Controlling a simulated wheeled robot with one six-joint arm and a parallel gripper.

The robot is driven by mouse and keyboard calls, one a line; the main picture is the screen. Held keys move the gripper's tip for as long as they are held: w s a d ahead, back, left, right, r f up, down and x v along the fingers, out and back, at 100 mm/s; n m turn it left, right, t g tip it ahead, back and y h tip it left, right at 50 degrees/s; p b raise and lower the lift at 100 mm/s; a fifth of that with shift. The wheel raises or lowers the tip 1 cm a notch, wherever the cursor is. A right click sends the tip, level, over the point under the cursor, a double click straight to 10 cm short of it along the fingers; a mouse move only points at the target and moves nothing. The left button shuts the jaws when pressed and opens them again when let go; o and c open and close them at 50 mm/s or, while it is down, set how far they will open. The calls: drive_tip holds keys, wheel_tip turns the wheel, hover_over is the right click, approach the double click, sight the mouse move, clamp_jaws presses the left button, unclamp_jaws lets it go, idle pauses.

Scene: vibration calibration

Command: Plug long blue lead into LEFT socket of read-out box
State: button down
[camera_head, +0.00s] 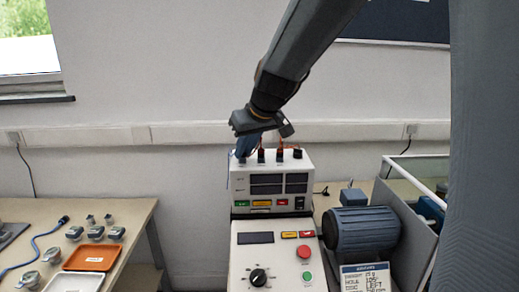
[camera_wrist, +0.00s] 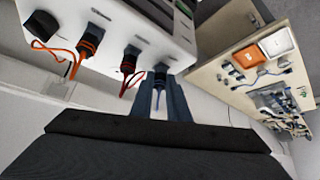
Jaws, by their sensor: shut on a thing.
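The read-out box (camera_head: 272,182) is a white unit with dark displays, standing on a control console. Its sockets run along the top edge. My gripper (camera_head: 243,150) is over the leftmost socket, shut on the plug of a blue lead (camera_wrist: 160,80). In the wrist view the plug is between my fingers (camera_wrist: 162,102), at the box face; how deep it sits cannot be told. A thin blue loop hangs from it. Beside it are a red-banded plug (camera_wrist: 130,60) and an orange-banded plug (camera_wrist: 90,40). A black cap (camera_wrist: 42,26) is at the far end.
The console (camera_head: 275,262) below carries a dial and buttons. A blue motor (camera_head: 363,232) and a printed card (camera_head: 365,278) are to the right. The left bench (camera_head: 135,212) holds an orange tray (camera_head: 91,257), a white tray, several grey sensors and another blue cable (camera_head: 40,240).

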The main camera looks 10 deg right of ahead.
drive_tip(key=shift+f, duration=0.2)
idle(0.4)
drive_tip(key=c, duration=1.6)
unclamp_jaws()
drive_tip(key=shift+d+n+y+b, duration=0.1)
drive_tip(key=shift+n+y+b, duration=0.45)
drive_tip(key=shift+b, duration=1.6)
drive_tip(key=shift+c, duration=0.4)
drive_tip(key=shift+w+d+n+g+y+b, duration=0.15)
drive_tip(key=shift+n+g+y+b, duration=0.3)
drive_tip(key=shift+n+b, duration=1.15)
drive_tip(key=shift+w+d+n+g+y+b, duration=0.15)
drive_tip(key=shift+n+g+y+b, duration=0.5)
drive_tip(key=shift+n+b, duration=0.75)
drive_tip(key=shift+n+g+b, duration=0.3)
drive_tip(key=shift+n+b, duration=0.05)
drive_tip(key=shift+n, duration=0.1)
